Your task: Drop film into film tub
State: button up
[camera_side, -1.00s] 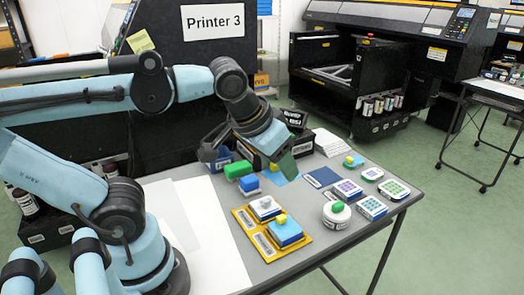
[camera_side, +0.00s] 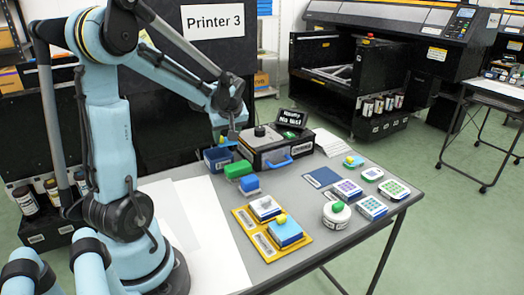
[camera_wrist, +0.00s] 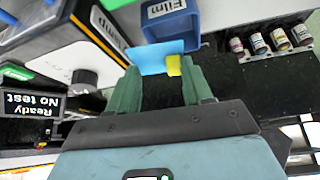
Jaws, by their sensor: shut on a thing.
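My gripper (camera_wrist: 160,68) is shut on the yellow tab (camera_wrist: 173,65) of a light blue film (camera_wrist: 153,57) in the wrist view. The flat film extends past the fingertips. The film tub (camera_wrist: 170,25) is a dark blue open box with a "Film" label, just beyond the film in that view. In the side view the tub (camera_side: 217,161) stands at the table's back left, beside a black lamp box. My gripper (camera_side: 232,134) is raised close to the tub there. The film is small and partly hidden in that view, and its exact height over the tub is unclear.
The black lamp box (camera_side: 277,148) with a knob and blue handle stands right of the tub. A "Ready No test" display (camera_side: 291,118) is behind it. A yellow tray (camera_side: 268,238) lies nearer the front.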

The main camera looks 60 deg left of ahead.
jog(key=a, duration=0.1)
jog(key=s+a+f+n, duration=0.1)
jog(key=a, duration=0.1)
jog(key=shift+s+f+g, duration=0.3)
jog(key=shift+s+f, duration=0.05)
jog(key=shift+f, duration=2)
jog(key=o, duration=0.7)
jog(key=shift+c, duration=0.2)
jog(key=c, duration=0.3)
jog(key=shift+o, duration=0.9)
jog(key=shift+r, duration=0.1)
